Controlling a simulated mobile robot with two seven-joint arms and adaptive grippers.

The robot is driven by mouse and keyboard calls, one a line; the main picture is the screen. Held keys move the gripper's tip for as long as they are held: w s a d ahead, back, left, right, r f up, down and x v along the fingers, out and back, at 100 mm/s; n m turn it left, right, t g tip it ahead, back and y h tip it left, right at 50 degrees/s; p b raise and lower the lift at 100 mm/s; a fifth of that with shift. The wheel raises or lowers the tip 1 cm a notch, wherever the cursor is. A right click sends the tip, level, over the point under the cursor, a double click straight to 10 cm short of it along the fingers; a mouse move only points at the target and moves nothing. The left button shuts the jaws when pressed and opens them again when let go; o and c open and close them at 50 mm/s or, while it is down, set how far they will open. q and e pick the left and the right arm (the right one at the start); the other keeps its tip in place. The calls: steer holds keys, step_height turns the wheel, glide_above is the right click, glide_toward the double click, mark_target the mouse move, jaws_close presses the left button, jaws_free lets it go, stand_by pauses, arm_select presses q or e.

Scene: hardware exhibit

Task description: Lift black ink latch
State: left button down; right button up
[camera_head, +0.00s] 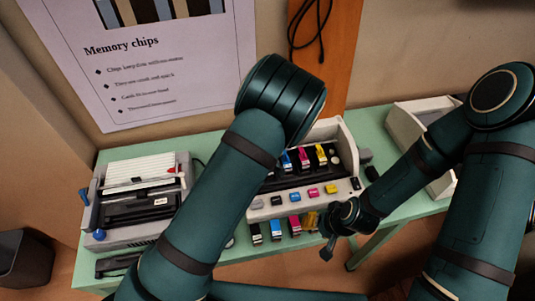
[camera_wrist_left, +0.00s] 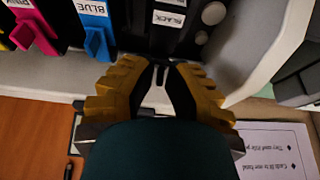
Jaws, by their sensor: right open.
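The printer (camera_head: 345,150) stands open on the green table, with blue (camera_head: 287,163), magenta (camera_head: 304,157) and yellow (camera_head: 321,153) latches showing in its dark bay. My left arm hides the bay's left part and my left gripper in the head view. In the left wrist view, the slot labelled BLACK (camera_wrist_left: 168,20) is straight ahead of my left gripper (camera_wrist_left: 160,68). Its yellow fingers are apart, with a narrow grey piece showing between them; contact cannot be told. The blue latch (camera_wrist_left: 95,42) is beside it. My right gripper (camera_head: 335,232) is open at the table's front edge.
Several ink cartridges (camera_head: 275,229) stand in front of the printer. Another machine (camera_head: 137,195) is on the table's left, and a pale open-topped unit (camera_head: 408,120) on its right. A dark bin (camera_head: 27,258) stands on the floor at left.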

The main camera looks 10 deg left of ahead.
arm_select(q)
steer(key=shift+g, duration=0.4)
stand_by(0.8)
steer(key=shift+w+a+r+g+h, duration=0.15)
steer(key=shift+w+g+h, duration=0.1)
steer(key=shift+g, duration=0.25)
steer(key=shift+w+a+r+g+h, duration=0.1)
steer(key=shift+w+g+h, duration=0.15)
steer(key=shift+g, duration=0.25)
steer(key=shift+w+a+r+g+h, duration=0.1)
steer(key=shift+w+g+h, duration=0.25)
steer(key=shift+g, duration=0.75)
steer(key=shift+w+r+g+h+b, duration=0.1)
steer(key=shift+w+g+h+b, duration=0.15)
steer(key=shift+w+g+b, duration=0.4)
stand_by(0.4)
steer(key=shift+s, duration=0.25)
steer(key=c, duration=1.1)
jaws_free()
steer(key=shift+c, duration=0.2)
steer(key=shift+w+a+r, duration=0.1)
steer(key=shift+r, duration=0.05)
step_height(320, 180, up, 12)
steer(key=w, duration=0.2)
steer(key=shift+w+a+f, duration=0.25)
steer(key=shift+a, duration=0.15)
